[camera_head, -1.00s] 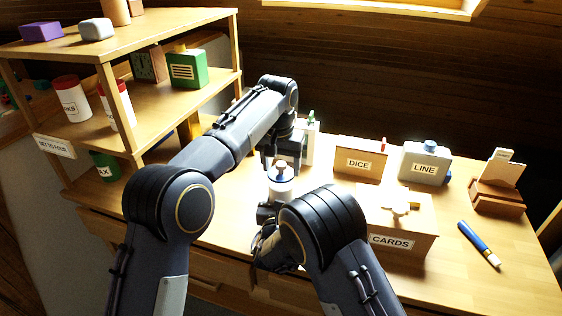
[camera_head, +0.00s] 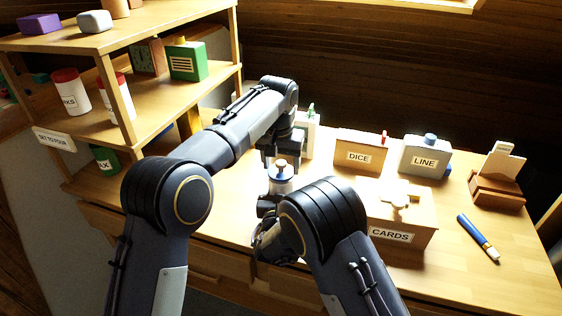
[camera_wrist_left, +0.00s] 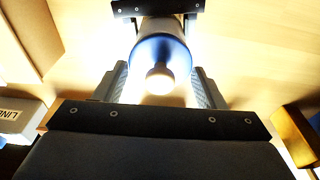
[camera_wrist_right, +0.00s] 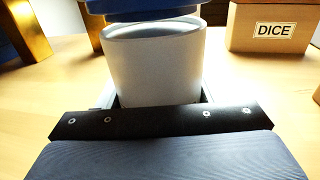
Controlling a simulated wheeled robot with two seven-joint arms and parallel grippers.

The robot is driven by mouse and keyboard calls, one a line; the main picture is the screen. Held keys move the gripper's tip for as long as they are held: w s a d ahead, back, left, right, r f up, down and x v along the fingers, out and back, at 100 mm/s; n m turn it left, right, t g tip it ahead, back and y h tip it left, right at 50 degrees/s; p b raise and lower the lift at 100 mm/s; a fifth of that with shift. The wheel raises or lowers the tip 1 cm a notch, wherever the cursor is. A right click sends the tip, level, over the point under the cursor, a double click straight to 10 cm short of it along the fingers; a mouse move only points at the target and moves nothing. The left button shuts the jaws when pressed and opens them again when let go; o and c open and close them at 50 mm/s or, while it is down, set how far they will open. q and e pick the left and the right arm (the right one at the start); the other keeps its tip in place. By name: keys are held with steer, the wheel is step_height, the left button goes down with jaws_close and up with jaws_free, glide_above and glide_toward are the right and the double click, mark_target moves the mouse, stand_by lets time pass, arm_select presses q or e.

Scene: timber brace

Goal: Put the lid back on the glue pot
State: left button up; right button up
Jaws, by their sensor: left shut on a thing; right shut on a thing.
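The blue lid with its round pale knob (camera_head: 281,166) is between the fingers of my left gripper (camera_wrist_left: 161,88), which is shut on it; the lid (camera_wrist_left: 152,48) also shows in the left wrist view. The pale glue pot (camera_wrist_right: 155,65) stands upright in my right gripper (camera_wrist_right: 158,100), which is shut around its body. In the right wrist view the blue lid (camera_wrist_right: 140,8) is directly above the pot's mouth, close to the rim, with a narrow gap at the near side. Whether it touches at the back is hidden. In the head view my right arm partly covers the pot.
The dice box (camera_head: 361,153), the line container (camera_head: 425,160) and the cards box (camera_head: 405,212) stand to the right. A blue marker-like tool (camera_head: 478,237) lies at the far right. A shelf (camera_head: 120,38) with jars and blocks stands at the left.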

arm_select(q)
steer(key=shift+f, duration=0.65)
steer(key=o, duration=1)
steer(key=shift+o, duration=0.2)
steer(key=shift+r, duration=0.15)
step_height(320, 180, up, 12)
steer(key=s, duration=0.1)
steer(key=shift+s+a+f, duration=0.2)
steer(key=shift+s+a, duration=0.05)
steer(key=shift+s, duration=0.1)
arm_select(e)
steer(key=o, duration=1.5)
steer(key=shift+c, duration=0.2)
